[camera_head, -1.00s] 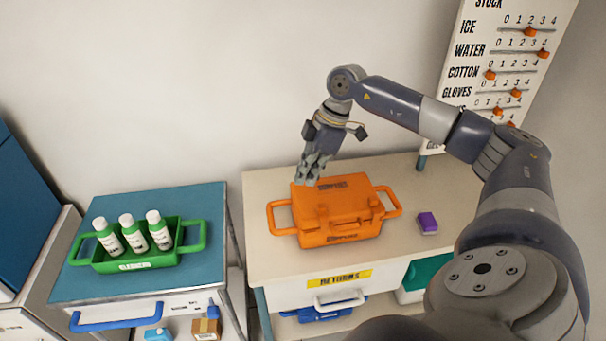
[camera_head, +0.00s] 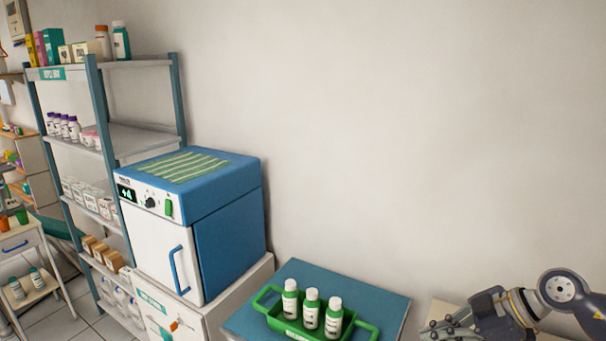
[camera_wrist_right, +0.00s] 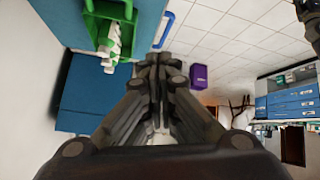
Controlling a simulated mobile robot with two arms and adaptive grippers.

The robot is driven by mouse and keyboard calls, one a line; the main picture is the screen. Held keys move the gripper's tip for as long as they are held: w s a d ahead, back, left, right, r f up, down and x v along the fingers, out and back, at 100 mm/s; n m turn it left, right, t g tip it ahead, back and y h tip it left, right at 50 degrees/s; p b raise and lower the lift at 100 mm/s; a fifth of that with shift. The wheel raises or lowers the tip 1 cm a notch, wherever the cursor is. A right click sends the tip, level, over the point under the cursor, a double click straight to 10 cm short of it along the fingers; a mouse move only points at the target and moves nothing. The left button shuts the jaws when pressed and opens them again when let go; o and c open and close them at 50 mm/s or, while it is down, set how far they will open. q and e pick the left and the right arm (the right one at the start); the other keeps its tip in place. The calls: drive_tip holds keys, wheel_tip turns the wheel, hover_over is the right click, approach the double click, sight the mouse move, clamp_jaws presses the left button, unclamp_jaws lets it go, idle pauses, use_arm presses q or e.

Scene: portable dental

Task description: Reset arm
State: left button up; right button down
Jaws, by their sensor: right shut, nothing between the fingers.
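My right arm shows at the lower right of the head view, with its gripper (camera_head: 428,330) pointing left, to the right of the green tray. In the right wrist view the fingers (camera_wrist_right: 158,62) are closed together with nothing between them. My left gripper is in neither view.
A green tray (camera_head: 268,300) with white green-labelled bottles (camera_head: 310,309) stands on a teal-topped cart (camera_head: 325,275). The tray also shows in the right wrist view (camera_wrist_right: 92,22). A blue and white cabinet (camera_head: 230,220) and a stocked shelf rack (camera_head: 178,100) stand left. The wall above is clear.

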drive_tip(key=w+a+r+m+t+y, duration=0.1)
drive_tip(key=a+r+t+y, duration=0.2)
drive_tip(key=a+r+t, duration=0.35)
drive_tip(key=w+a+r+m+t+y, duration=0.1)
drive_tip(key=a+r+t+y, duration=0.25)
drive_tip(key=a, duration=0.55)
drive_tip(key=s+d+f+m+h, duration=0.3)
drive_tip(key=d+f+m+h, duration=0.3)
drive_tip(key=f+m+h, duration=0.15)
drive_tip(key=s+d+f+m+h, duration=0.3)
drive_tip(key=d+f+m+h, duration=0.25)
drive_tip(key=f+h, duration=0.3)
drive_tip(key=s+a+f+n+g+y, duration=0.1)
drive_tip(key=s+f+g, duration=0.5)
drive_tip(key=s, duration=0.5)
drive_tip(key=s+a+f+g+y, duration=0.15)
drive_tip(key=s+f+g, duration=0.25)
drive_tip(key=s+f, duration=0.55)
drive_tip(key=s+f+g+h, duration=0.1)
drive_tip(key=s+f+g, duration=0.15)
drive_tip(key=f, duration=2.25)
drive_tip(key=s+d+f, duration=0.2)
drive_tip(key=s+f, duration=1.3)
drive_tip(key=s, duration=0.2)
drive_tip(key=shift+s+d+n, duration=0.25)
drive_tip(key=shift+d+n, duration=0.15)
